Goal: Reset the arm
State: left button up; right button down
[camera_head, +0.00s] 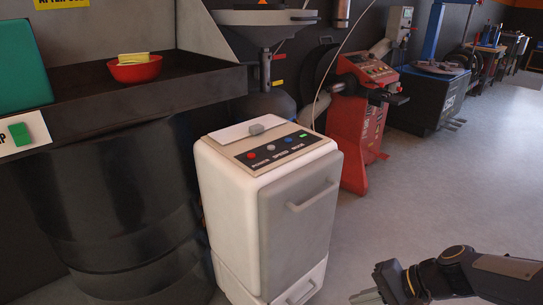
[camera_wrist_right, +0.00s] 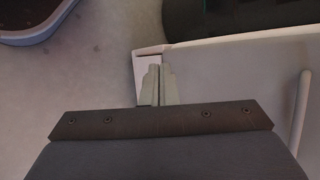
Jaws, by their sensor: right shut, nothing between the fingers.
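My right arm (camera_head: 490,272) comes in at the lower right of the head view, dark with an orange ring near its wrist. My right gripper (camera_head: 368,297) is at its left end, low in the picture, over the floor to the right of the white cabinet (camera_head: 228,192). In the right wrist view the gripper's two pale fingers (camera_wrist_right: 156,86) are together, with nothing between them. Behind them shows a pale panel (camera_wrist_right: 235,75) with a handle at the right. My left gripper is not in view.
The white cabinet has buttons on top and a handle (camera_head: 312,198) on its front. A dark bench (camera_head: 190,85) with a red bowl (camera_head: 136,71) is at the left. A red machine (camera_head: 357,125) stands behind. Grey floor (camera_head: 440,190) is free at the right.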

jog(key=s+d+r+n+t+h, duration=0.1)
jog(key=s+r+n+t+h, duration=0.35)
jog(key=s, duration=0.95)
notch_tip(320, 180, up, 34)
jog(key=n+g+p, duration=0.1)
jog(key=n+p, duration=0.1)
jog(key=p, duration=3)
jog(key=shift+w+d+f+p, duration=0.15)
jog(key=shift+p, duration=0.15)
jog(key=shift+g+h, duration=0.25)
